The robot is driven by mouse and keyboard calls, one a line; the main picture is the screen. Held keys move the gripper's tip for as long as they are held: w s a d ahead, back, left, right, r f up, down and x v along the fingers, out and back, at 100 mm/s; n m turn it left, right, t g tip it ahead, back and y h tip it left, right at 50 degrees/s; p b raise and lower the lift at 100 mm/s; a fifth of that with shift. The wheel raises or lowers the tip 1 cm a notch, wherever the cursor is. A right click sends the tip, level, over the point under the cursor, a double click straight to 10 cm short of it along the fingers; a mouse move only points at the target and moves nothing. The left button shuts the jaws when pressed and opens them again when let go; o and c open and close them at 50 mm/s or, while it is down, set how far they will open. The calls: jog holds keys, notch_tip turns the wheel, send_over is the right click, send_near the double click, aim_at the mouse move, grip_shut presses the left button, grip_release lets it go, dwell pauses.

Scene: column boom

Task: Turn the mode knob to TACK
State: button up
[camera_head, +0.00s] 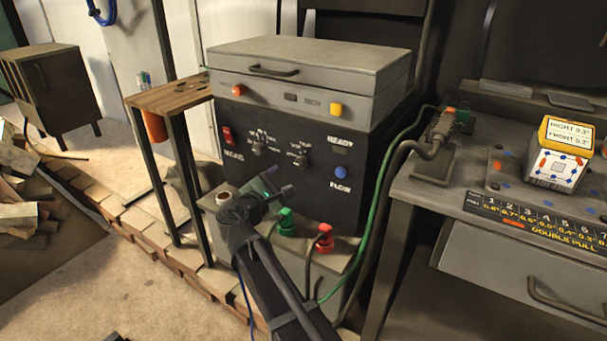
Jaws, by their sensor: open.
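The dark front panel (315,184) of a grey machine holds two small dark knobs with pale lettering around them. The left knob (260,146) is to the right of a red switch (228,135), and the right knob (301,159) is nearer the panel's middle. The lettering is too small to read, so I cannot tell which is the mode knob or where either points. My gripper (279,180) is open and empty, in front of the panel and lower in the picture than both knobs. It appears apart from both, though the gap is hard to judge.
Green (285,220) and red (324,238) plugs stand below the panel, with cables running right. A blue button (341,173) is on the panel's right. A small wooden-topped table (165,96) stands left; a grey workbench (440,199) stands right.

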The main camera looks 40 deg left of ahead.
aim_at(299, 165)
jog(key=w, duration=0.3)
jog(key=w+a, duration=0.1)
jog(key=w, duration=0.6)
jog(key=shift+w+a, duration=0.15)
jog(key=c, duration=0.9)
jog(key=shift+m, duration=0.3)
jog(key=m, duration=0.3)
jog(key=shift+m, duration=2.6)
jog(key=o, duration=0.9)
